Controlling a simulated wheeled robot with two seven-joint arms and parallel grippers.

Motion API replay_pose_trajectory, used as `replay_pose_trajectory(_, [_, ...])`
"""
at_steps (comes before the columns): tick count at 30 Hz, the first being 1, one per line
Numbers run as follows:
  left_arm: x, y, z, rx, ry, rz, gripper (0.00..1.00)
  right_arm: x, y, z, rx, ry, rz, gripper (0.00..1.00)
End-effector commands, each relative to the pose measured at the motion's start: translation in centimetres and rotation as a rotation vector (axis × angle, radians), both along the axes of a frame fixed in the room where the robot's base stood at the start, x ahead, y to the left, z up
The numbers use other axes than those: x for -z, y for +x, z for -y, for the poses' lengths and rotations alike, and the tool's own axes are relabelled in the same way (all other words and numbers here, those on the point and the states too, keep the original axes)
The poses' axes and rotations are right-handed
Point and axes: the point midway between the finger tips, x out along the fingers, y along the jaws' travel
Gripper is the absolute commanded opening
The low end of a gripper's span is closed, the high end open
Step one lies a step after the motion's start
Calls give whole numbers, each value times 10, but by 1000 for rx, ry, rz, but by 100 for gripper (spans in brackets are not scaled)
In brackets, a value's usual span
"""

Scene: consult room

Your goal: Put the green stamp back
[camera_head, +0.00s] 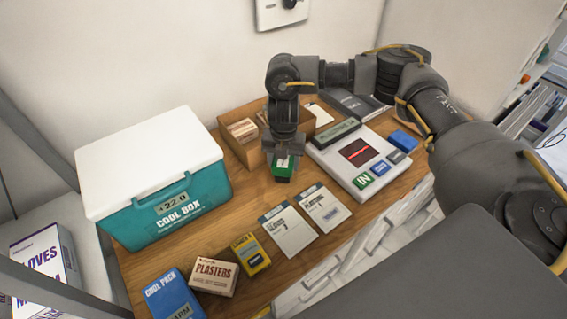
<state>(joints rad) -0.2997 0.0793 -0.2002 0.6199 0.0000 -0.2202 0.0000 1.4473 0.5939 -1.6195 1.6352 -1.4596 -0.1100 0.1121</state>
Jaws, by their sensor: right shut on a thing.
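The green stamp (283,174) is held under my right gripper (285,155), which points down above the wooden table (262,186). My right gripper is shut on it. I cannot tell whether its underside touches the table. It is left of the grey-white device (327,152) with a red-lit window and green and blue keys, and in front of the open cardboard box (258,155). A blue block (404,140) lies at the device's right side. My left gripper is out of view.
A teal cool box (175,208) stands at the left. Two printed cards (287,231) (323,208) lie in front of the stamp. A yellow box (250,255), a plasters box (213,276) and a blue cool pack box (172,298) line the front edge.

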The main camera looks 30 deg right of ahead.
Motion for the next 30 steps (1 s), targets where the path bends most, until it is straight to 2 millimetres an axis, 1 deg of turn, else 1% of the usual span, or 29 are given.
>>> replay_pose_trajectory(1, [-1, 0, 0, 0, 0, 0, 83, 6, -1, 0, 2, 2, -2, 42])
replay_pose_trajectory(3, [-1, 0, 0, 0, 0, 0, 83, 10, 0, 0, 2, 2, 1, 42])
replay_pose_trajectory(11, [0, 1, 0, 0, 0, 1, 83, 11, 0, 0, 1, 1, 2, 42])
replay_pose_trajectory(16, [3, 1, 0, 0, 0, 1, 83, 16, 0, 0, 1, 1, 1, 42])
replay_pose_trajectory(17, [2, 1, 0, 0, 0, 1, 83, 15, 0, 0, 1, 1, 1, 60])
replay_pose_trajectory(21, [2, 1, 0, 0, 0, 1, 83, 15, 0, 0, 1, 1, 1, 78])
replay_pose_trajectory(30, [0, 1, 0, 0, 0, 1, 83, 12, 0, 0, 1, 1, 2, 78])
